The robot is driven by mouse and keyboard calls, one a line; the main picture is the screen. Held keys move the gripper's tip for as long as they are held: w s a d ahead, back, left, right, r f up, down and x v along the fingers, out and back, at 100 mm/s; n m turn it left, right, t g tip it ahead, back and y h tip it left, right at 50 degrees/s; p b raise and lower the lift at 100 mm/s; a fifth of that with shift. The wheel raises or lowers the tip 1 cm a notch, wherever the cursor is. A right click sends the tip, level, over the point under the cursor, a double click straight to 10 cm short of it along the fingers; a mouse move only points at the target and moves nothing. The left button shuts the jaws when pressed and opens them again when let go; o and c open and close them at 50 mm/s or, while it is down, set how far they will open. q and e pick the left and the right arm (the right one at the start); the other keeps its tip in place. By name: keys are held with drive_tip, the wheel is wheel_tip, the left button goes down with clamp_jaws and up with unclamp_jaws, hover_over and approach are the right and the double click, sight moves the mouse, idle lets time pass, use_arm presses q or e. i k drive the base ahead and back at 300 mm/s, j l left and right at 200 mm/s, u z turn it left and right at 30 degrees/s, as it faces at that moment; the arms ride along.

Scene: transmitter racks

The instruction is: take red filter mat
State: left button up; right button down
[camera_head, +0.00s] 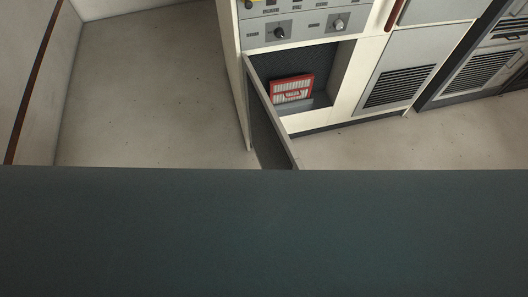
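The red filter mat (291,90) is a red-framed rectangle with a pale slatted face. It stands tilted inside the open lower compartment (323,92) of a cream and grey rack, against the dark inner wall. Neither of my grippers shows in the head view, and nothing touches the mat from the front.
The compartment's door (268,122) hangs open toward me on the left. A control panel with knobs (296,27) is above the opening. A louvred panel (402,86) is to the right. Bare floor (150,90) lies left. A dark flat surface (264,235) fills the lower picture.

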sight(288, 90)
drive_tip(key=i+l+u, duration=0.1)
drive_tip(key=u, duration=0.3)
drive_tip(key=l+u, duration=0.45)
drive_tip(key=u, duration=0.3)
drive_tip(key=l+u, duration=0.35)
drive_tip(key=l, duration=1.15)
drive_tip(key=k+l+u, duration=0.1)
drive_tip(key=l, duration=0.45)
drive_tip(key=k+l, duration=0.1)
drive_tip(key=l, duration=0.45)
